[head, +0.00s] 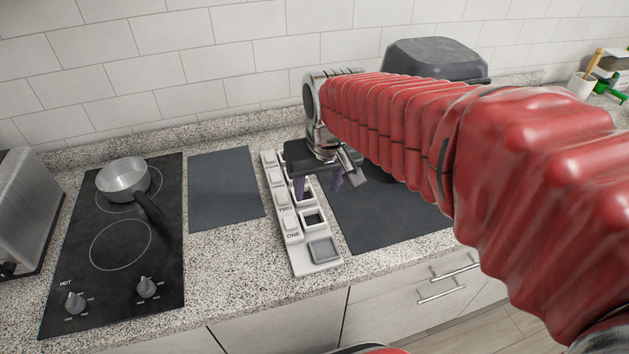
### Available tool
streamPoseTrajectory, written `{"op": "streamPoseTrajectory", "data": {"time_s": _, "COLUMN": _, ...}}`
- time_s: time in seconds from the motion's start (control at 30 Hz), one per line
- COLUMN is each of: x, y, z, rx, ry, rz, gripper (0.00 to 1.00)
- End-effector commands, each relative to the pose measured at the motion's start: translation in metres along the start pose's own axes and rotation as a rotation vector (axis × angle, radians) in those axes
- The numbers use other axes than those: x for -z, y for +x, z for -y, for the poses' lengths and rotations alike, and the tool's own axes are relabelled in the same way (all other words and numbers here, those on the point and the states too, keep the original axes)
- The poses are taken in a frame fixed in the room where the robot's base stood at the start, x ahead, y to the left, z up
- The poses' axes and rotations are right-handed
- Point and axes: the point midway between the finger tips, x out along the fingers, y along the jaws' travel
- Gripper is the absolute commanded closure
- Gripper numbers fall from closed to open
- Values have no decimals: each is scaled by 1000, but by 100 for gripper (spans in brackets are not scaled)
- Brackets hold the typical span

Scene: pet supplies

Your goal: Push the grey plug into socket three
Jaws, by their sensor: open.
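A pale power strip (301,263) lies on the counter, running away from me. Labels ONE and TWO show on its near part, beside white switches and square sockets with dark openings (313,218). A grey square (322,250) sits at its near end; I cannot tell whether it is a plug or part of the strip. My gripper (318,186) points down over the middle of the strip, with its purple fingers apart. No separate grey plug is clearly visible.
A black hob (120,285) with a steel saucepan (124,177) is at left, beside a toaster (24,210). Dark mats lie left (225,185) and right (385,220) of the strip. A dark grey rounded object (432,60) stands at the back wall.

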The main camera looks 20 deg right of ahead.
Motion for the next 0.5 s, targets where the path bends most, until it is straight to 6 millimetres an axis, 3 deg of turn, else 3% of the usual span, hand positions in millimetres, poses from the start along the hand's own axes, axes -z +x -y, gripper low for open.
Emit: {"op": "streamPoseTrajectory", "data": {"time_s": 0.5, "x": -49, "y": -16, "z": 0, "rx": 0, "ry": 1, "rz": -23, "gripper": 51}}
